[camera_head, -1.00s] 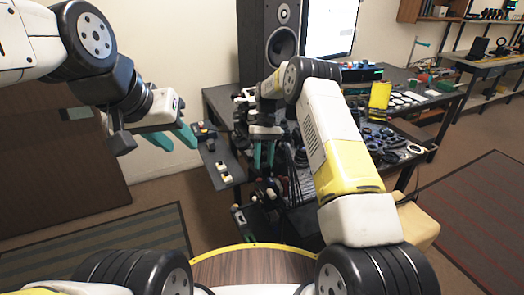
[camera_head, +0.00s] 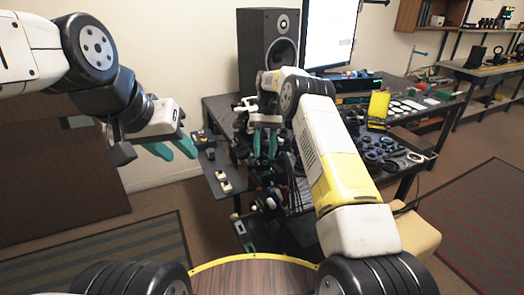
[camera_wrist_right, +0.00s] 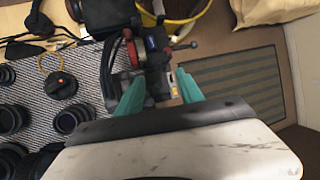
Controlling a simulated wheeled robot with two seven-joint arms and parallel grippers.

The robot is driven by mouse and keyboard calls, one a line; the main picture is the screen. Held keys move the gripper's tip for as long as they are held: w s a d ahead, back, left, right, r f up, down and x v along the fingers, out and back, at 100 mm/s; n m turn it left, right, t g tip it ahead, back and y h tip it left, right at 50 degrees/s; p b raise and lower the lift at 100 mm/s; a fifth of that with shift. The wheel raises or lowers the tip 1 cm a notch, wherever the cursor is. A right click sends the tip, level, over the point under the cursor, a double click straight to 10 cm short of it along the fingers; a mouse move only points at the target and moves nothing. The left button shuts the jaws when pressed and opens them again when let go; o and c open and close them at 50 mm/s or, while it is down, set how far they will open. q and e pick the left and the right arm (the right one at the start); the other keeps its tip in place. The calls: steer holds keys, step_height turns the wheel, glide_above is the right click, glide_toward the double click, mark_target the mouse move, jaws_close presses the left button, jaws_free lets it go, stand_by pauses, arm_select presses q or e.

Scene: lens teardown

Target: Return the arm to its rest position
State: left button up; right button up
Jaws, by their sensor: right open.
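My left gripper (camera_head: 172,150) hangs in the air at the left of the head view, to the left of the workbench. Its teal fingers are apart, with nothing between them. My right gripper (camera_head: 265,150) is over the left part of the workbench (camera_head: 220,104), its teal fingers pointing down. In the right wrist view its fingers (camera_wrist_right: 160,92) are spread, with nothing gripped between them. Below and beyond them are a dark device with red and blue parts (camera_wrist_right: 148,48) and the floor mat.
A black speaker (camera_head: 268,45) and a monitor (camera_head: 330,35) stand at the back. Lens rings (camera_head: 385,148) and a yellow box (camera_head: 378,105) are on the right of the bench. A small side shelf (camera_head: 212,165) holds switches. Open floor lies left and right.

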steer(key=shift+w+r, duration=0.1)
steer(key=shift+r, duration=0.2)
steer(key=s+d+r+m+t, duration=0.15)
steer(key=s+r, duration=0.25)
steer(key=r, duration=0.4)
steer(key=s+d+r+t, duration=0.2)
steer(key=s+d+r, duration=0.15)
steer(key=r, duration=0.35)
steer(key=s+d+r+t, duration=0.15)
steer(key=s+r, duration=0.25)
steer(key=r, duration=0.4)
steer(key=s+d+m+t, duration=0.1)
steer(key=s+t, duration=0.2)
steer(key=s, duration=0.8)
steer(key=s+d+m+t+y, duration=0.1)
steer(key=s+t, duration=0.3)
steer(key=s, duration=0.8)
steer(key=shift+s+d+f+m, duration=0.2)
steer(key=shift+d+m, duration=0.15)
steer(key=shift+d, duration=0.3)
